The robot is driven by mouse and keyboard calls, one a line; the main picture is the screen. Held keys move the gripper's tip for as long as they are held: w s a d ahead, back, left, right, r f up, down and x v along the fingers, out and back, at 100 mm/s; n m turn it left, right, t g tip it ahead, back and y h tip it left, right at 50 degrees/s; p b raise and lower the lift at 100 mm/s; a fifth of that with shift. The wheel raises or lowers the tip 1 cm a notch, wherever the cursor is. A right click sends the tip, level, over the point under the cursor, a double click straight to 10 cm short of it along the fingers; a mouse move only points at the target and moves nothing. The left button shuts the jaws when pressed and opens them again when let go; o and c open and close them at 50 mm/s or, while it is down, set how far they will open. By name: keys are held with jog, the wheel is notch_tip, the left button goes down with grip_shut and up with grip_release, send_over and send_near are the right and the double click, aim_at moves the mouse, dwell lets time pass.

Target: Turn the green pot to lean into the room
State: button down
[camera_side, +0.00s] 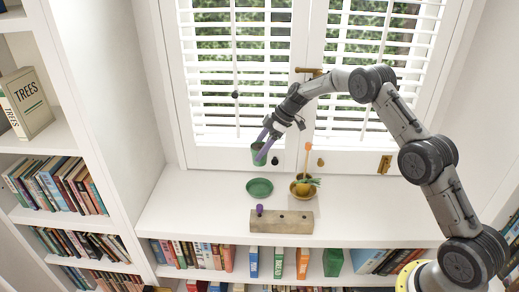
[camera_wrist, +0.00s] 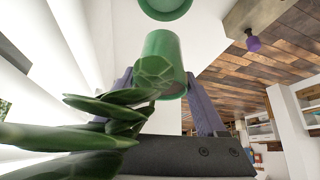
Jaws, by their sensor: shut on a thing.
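The green pot (camera_side: 257,154) is in my gripper (camera_side: 261,153), off its saucer and in front of the window shutters. My purple fingers are shut on it, one on each side, as the wrist view of my gripper (camera_wrist: 161,92) shows. In that view the green pot (camera_wrist: 160,58) appears tilted, and thick dark-green leaves (camera_wrist: 110,110) reach close to the camera. The green saucer (camera_side: 260,187) lies empty on the white sill; it also shows at the top of the wrist view (camera_wrist: 165,6). I cannot tell the exact gap beneath the pot.
A wooden block (camera_side: 281,224) with a purple peg (camera_side: 259,209) stands at the sill's front. A yellow-brown pot (camera_side: 303,190) with a plant and an orange-topped stake stands right of the saucer. White shutters (camera_side: 238,75) close the back. The sill's left (camera_side: 190,205) is clear.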

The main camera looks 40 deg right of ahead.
jog(key=shift+w+d, duration=0.2)
jog(key=shift+w, duration=0.2)
jog(key=f, duration=0.1)
jog(key=f+m, duration=0.1)
jog(key=w+f+m+t, duration=0.1)
jog(key=shift+d+f+h, duration=0.25)
jog(key=shift+h, duration=0.15)
jog(key=f, duration=0.2)
jog(key=s+f+m, duration=0.1)
jog(key=f, duration=0.1)
jog(key=a+f+m, duration=0.1)
jog(key=f, duration=0.1)
jog(key=shift+s+t+h, duration=0.35)
jog(key=shift+t+h, duration=0.05)
jog(key=shift+f, duration=1.35)
jog(key=shift+c, duration=0.9)
grip_release()
jog(key=shift+o, duration=0.9)
jog(key=shift+f, duration=0.15)
